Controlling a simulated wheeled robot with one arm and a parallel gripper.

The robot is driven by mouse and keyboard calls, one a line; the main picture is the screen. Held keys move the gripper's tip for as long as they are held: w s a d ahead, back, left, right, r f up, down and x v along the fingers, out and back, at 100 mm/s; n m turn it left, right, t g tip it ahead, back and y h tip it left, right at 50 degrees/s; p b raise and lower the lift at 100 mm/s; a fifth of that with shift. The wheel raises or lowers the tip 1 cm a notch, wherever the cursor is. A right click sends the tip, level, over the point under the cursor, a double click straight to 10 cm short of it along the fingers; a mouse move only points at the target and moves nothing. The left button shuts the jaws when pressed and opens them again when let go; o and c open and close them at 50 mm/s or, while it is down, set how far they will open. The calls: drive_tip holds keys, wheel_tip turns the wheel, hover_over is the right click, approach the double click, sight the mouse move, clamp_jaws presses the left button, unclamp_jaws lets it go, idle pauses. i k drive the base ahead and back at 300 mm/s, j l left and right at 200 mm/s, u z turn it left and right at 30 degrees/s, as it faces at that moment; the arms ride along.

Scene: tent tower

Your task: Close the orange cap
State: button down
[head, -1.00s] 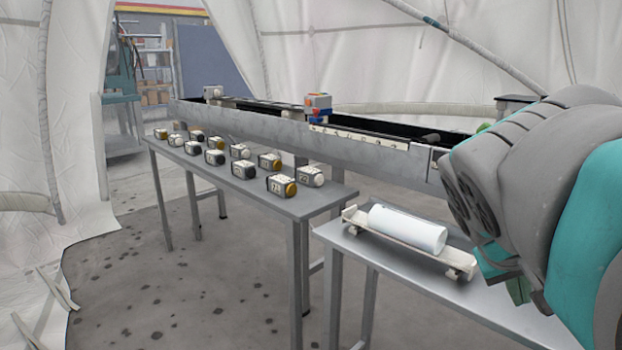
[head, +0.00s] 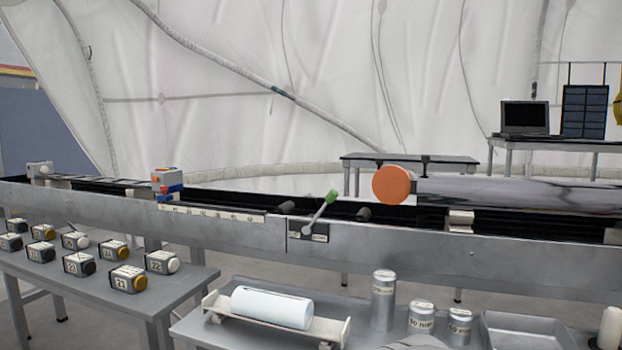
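The orange cap (head: 394,185) is a round disc at the left end of a long silver tube (head: 515,192). The tube lies along the metal rail trough, right of centre in the head view. The cap faces left and appears to be against the tube's end; I cannot tell whether it is open or closed. My gripper is not in view.
A lever with a green knob (head: 332,196) stands on the trough (head: 140,219) left of the cap. A white cylinder (head: 272,306) lies on a cradle on the front table. Metal canisters (head: 383,300) stand beside it. Numbered blocks (head: 127,279) sit on the left table.

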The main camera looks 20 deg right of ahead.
sight(391, 185)
drive_tip(key=l+z, duration=0.15)
drive_tip(key=z, duration=0.3)
drive_tip(key=l+z, duration=0.1)
drive_tip(key=z, duration=0.4)
drive_tip(key=j+z, duration=0.15)
drive_tip(key=j, duration=0.25)
